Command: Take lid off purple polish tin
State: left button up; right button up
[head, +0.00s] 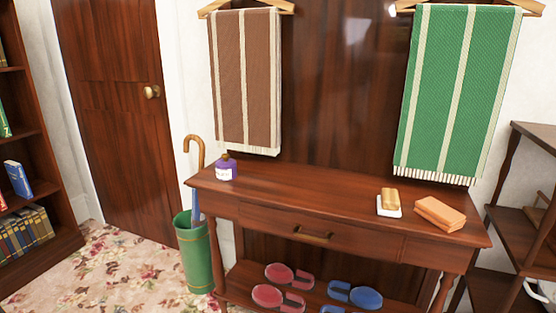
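A small purple tin (226,169) with a pale label stands upright near the left end of the wooden console table (330,207). A brownish-gold lid or knob (225,156) sits on top of it. The label is too small to read. Neither of my grippers shows in the head view.
A green umbrella stand (193,252) with a cane is left of the table. Slippers (281,275) lie on the lower shelf. The table's middle is clear.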

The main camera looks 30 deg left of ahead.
aim_at(226, 162)
jog(key=j+z, duration=0.25)
jog(key=k+j+z, duration=0.25)
jog(key=j, duration=0.15)
jog(key=j+z, duration=0.25)
jog(key=k+j+z, duration=0.1)
jog(key=j, duration=0.25)
jog(key=k+j+z, duration=0.15)
jog(key=k+j, duration=0.15)
jog(key=k+j+z, duration=0.1)
jog(key=j, duration=0.3)
jog(key=k+j+z, duration=0.15)
jog(key=k+j, duration=0.6)
jog(key=j, duration=0.15)
